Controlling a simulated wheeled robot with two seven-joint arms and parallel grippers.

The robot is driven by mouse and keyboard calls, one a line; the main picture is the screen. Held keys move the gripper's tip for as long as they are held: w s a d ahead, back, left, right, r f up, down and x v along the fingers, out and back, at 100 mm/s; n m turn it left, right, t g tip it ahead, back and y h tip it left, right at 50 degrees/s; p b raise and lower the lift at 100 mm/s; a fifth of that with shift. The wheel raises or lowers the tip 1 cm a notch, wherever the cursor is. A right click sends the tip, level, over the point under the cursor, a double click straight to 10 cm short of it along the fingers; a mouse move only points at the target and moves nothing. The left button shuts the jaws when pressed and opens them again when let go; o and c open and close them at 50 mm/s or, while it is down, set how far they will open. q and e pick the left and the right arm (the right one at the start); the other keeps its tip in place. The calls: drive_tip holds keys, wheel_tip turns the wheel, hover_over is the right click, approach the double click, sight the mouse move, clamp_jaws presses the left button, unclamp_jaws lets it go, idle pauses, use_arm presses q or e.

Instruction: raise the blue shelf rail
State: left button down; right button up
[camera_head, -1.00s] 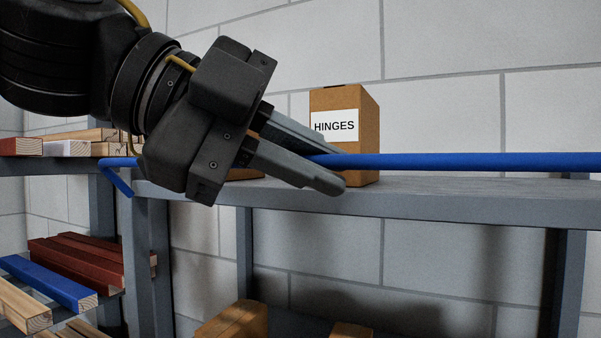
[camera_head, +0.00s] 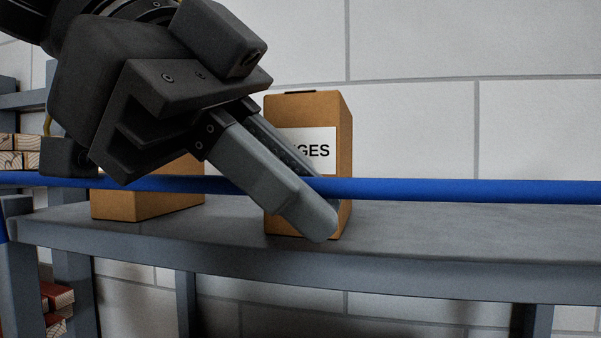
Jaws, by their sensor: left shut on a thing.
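The blue shelf rail (camera_head: 460,191) runs level across the whole camera_head view, in front of the shelf boxes and above the grey shelf top (camera_head: 430,230). Its left part passes behind my gripper's body, and a blue piece shows bent downward at the left edge. My left gripper (camera_head: 314,207) comes in from the upper left, with its fingers slanting down to the right. It is shut on the rail, one finger in front and the other partly hidden behind. My right gripper is not in view.
A cardboard box with a partly covered label (camera_head: 339,130) stands on the shelf just behind the fingers. A second box (camera_head: 149,190) stands to its left. Stacked battens (camera_head: 22,152) lie on a rack at the far left. The shelf top at right is clear.

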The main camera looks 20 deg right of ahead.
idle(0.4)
use_arm(q)
drive_tip(key=c, duration=1.5)
unclamp_jaws()
drive_tip(key=p+v, duration=0.1)
drive_tip(key=v, duration=0.9)
drive_tip(key=shift+a+r, duration=0.2)
drive_tip(key=shift+r, duration=0.05)
drive_tip(key=shift+w, duration=0.1)
